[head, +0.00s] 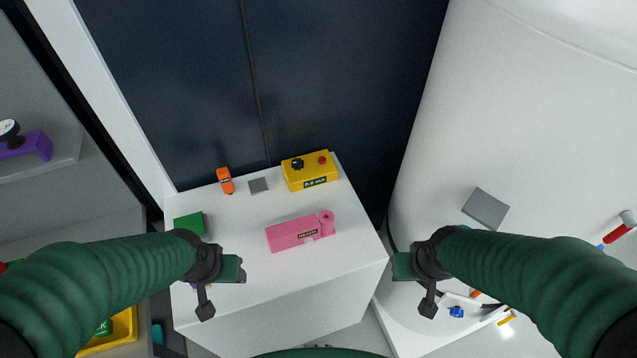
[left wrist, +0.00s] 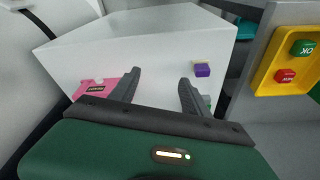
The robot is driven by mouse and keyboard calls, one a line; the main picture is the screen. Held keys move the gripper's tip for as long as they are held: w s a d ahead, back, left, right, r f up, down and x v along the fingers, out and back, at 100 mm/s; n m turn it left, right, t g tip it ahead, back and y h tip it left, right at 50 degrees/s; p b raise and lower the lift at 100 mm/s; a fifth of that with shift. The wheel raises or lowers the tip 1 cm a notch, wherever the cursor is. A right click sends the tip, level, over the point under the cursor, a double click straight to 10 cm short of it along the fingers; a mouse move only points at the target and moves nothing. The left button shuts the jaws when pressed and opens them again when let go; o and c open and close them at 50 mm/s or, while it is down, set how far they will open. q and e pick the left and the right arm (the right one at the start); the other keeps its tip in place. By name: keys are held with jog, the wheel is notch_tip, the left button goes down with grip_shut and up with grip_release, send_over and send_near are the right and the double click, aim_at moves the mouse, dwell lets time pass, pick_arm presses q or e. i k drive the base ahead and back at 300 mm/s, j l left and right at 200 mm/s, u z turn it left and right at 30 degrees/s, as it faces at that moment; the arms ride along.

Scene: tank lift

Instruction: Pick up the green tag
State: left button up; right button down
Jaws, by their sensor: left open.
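A green tag marked OK (left wrist: 303,47) lies on a yellow tray (left wrist: 268,72) at the right of the left wrist view, beside a red tag (left wrist: 285,76). In the head view the green tag (head: 103,328) shows in the yellow tray (head: 122,338) at lower left, partly hidden by my left arm. My left gripper (head: 237,268) is over the front of the white cabinet, to the right of the tray. Its fingers are apart and empty in the left wrist view (left wrist: 160,77). My right gripper (head: 400,266) is at the cabinet's right edge; its finger gap is not clear.
The white cabinet (head: 250,260) carries a pink block (head: 290,235), a yellow box (head: 305,178), an orange piece (head: 225,181) and a green block (head: 188,224). A purple block (left wrist: 202,70) shows near my left fingers. A large white tank (head: 530,120) stands right.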

aim_at(106, 328)
jog(key=u, duration=2.05)
